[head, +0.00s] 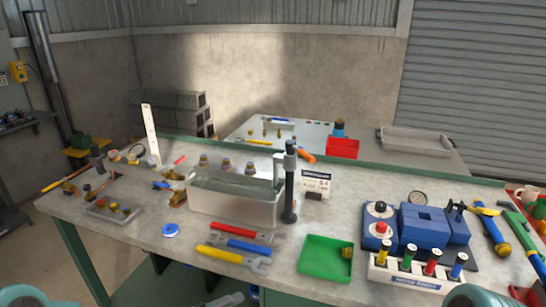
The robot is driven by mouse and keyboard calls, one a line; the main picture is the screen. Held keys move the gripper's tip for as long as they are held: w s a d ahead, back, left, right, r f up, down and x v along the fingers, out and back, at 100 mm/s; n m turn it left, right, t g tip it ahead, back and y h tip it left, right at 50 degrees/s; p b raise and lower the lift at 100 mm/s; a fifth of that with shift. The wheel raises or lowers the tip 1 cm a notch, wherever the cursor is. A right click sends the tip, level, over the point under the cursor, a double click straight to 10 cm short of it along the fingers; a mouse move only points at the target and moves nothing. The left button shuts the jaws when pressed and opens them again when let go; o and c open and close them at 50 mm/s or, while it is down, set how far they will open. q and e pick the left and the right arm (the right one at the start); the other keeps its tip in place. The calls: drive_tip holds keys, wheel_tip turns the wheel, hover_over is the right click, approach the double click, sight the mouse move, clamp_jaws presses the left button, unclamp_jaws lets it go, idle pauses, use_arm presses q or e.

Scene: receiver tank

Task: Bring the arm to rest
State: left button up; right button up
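Neither gripper shows clearly in the head view. Teal and grey rounded parts, which look like my own arm links, show at the bottom left and bottom right edges. Their far ends are out of the picture, so I cannot see what either gripper holds. The workbench (150,232) spreads in front of me. A grey open tank (232,204) stands near its middle, with a dark upright post and grey head (289,190) at its right end.
Wrenches (240,245) and a green tray (325,258) lie near the front edge. A blue device (423,226) and a white rack of coloured-top cylinders (405,275) stand right. Hammers (493,232) lie far right. Small fittings crowd the left. A second table (375,150) is behind.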

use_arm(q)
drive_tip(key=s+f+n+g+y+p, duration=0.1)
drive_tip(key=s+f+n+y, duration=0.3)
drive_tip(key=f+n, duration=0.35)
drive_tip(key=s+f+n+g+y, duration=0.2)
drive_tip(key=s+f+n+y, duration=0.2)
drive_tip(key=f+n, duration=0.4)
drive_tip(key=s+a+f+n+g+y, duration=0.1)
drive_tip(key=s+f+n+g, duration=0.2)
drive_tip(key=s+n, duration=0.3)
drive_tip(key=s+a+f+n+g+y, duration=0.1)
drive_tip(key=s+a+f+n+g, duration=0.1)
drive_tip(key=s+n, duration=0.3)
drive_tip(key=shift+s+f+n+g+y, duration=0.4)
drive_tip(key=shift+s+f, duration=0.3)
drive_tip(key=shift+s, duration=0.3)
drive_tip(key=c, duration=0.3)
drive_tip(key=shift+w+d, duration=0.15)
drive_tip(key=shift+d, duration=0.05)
